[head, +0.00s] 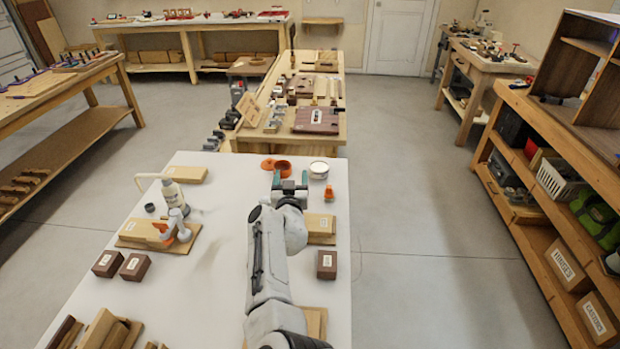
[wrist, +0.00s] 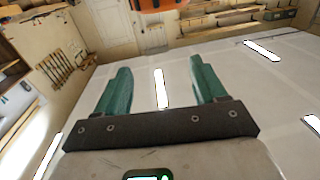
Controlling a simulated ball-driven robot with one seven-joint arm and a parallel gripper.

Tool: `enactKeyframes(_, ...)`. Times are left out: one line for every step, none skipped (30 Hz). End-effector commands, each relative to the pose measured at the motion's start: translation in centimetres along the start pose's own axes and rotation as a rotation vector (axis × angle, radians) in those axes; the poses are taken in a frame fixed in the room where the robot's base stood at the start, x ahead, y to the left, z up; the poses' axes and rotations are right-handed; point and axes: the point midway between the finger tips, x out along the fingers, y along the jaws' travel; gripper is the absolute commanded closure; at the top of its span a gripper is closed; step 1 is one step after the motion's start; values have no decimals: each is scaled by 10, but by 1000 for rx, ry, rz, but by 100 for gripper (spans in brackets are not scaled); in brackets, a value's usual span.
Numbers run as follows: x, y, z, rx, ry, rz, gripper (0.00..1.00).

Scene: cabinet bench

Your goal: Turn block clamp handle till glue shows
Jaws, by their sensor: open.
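My gripper (head: 290,182) is at the far right part of the white bench, with its green fingers apart and nothing seen between them. In the wrist view the open fingers (wrist: 158,88) spread wide. An orange thing (wrist: 157,4) is cut off by the top edge there; I cannot tell what it is. A grey clamp (head: 178,218) with an orange handle (head: 163,231) stands on a wooden block board (head: 140,236) at the left, well apart from my gripper. Another wooden block (head: 320,224) is beside my arm, partly hidden by it. I cannot make out glue at the blocks.
A glue bottle (head: 171,192), dark blocks (head: 109,263) and wood pieces (head: 110,330) are at the left. The middle bench top (head: 215,260) is clear.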

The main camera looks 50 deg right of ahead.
Motion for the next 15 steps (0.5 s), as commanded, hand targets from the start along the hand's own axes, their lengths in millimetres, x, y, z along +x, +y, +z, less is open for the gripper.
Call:
enactKeyframes(-5,2,-9,-1,2,0,29)
enactKeyframes(-8,3,-12,0,2,-1,29)
enactKeyframes(-12,5,-18,0,2,-1,29)
enactKeyframes(-14,7,-21,0,3,0,29)
enactKeyframes(-17,9,-25,-1,2,0,29)
enactKeyframes(-22,12,-26,-1,2,0,29)
enactKeyframes(-26,13,-27,0,1,-2,29)
enactKeyframes(-30,16,-29,-1,1,-1,29)
enactKeyframes(-35,19,-32,-3,1,-1,29)
enactKeyframes(-39,22,-34,-4,1,-1,29)
enactKeyframes(-43,24,-35,-2,2,-1,29)
enactKeyframes(-48,26,-38,-1,2,-2,29)
enactKeyframes(-52,29,-40,-2,1,-1,29)
enactKeyframes(-56,31,-42,-3,2,-1,29)
enactKeyframes(-62,34,-44,-1,1,-1,29)
